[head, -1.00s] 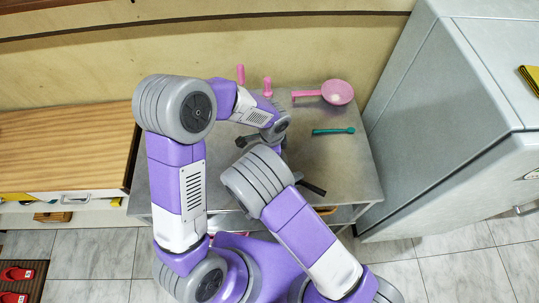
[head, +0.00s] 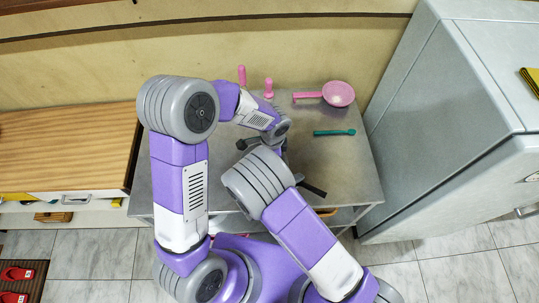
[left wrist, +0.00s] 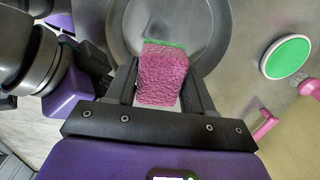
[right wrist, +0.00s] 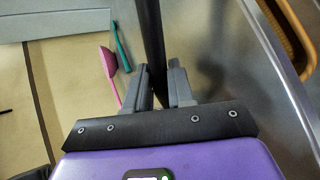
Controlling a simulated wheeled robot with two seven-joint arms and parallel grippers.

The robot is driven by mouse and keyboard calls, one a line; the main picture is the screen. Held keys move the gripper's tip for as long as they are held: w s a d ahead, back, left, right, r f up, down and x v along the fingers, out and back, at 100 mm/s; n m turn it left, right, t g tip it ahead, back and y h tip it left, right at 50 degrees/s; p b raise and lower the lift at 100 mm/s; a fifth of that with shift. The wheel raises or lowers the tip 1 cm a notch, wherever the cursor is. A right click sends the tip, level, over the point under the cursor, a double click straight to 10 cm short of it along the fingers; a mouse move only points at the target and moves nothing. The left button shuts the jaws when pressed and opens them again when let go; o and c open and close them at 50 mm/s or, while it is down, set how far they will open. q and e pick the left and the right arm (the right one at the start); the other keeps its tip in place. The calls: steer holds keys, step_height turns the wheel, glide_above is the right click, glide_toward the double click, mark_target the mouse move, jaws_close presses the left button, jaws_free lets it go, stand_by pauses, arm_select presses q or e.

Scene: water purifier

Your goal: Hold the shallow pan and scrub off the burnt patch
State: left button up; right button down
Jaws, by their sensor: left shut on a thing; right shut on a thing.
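A pink sponge (left wrist: 163,78) with a green scouring side is held between the fingers of my left gripper (left wrist: 163,96). The sponge's green end rests over the grey shallow pan (left wrist: 205,35), near its inner edge; I cannot tell how firmly it touches. A slightly darker area shows inside the pan, but the burnt patch is not clear. My right gripper (right wrist: 165,88) is shut on the black pan handle (right wrist: 153,40). The handle also shows in the head view (head: 314,190). My arms hide most of the pan there.
On the metal table (head: 350,170) lie a pink ladle-like pan (head: 338,94) and a teal brush (head: 334,132). Two upright pink handles (head: 242,76) stand at the back. A grey fridge (head: 420,120) is close on the right, a wooden-topped cabinet (head: 65,150) on the left.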

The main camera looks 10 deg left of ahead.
arm_select(q)
steer(key=shift+a+f, duration=0.15)
steer(key=shift+f, duration=1.15)
steer(key=shift+a+f, duration=0.1)
steer(key=shift+f, duration=1.2)
steer(key=shift+f, duration=1.05)
steer(key=shift+s+a+r, duration=0.1)
steer(key=shift+s+a, duration=0.2)
steer(key=shift+s, duration=0.5)
steer(key=shift+s+a, duration=0.25)
steer(key=shift+s, duration=0.55)
steer(key=shift+s+f, duration=0.2)
steer(key=shift+s, duration=0.05)
steer(key=shift+w+d+r, duration=0.1)
steer(key=shift+w+d, duration=0.15)
steer(key=shift+w, duration=0.65)
steer(key=shift+w+d, duration=0.25)
steer(key=shift+w, duration=0.65)
steer(key=shift+r, duration=0.1)
steer(key=shift+d+r, duration=0.15)
steer(key=shift+r, duration=2.85)
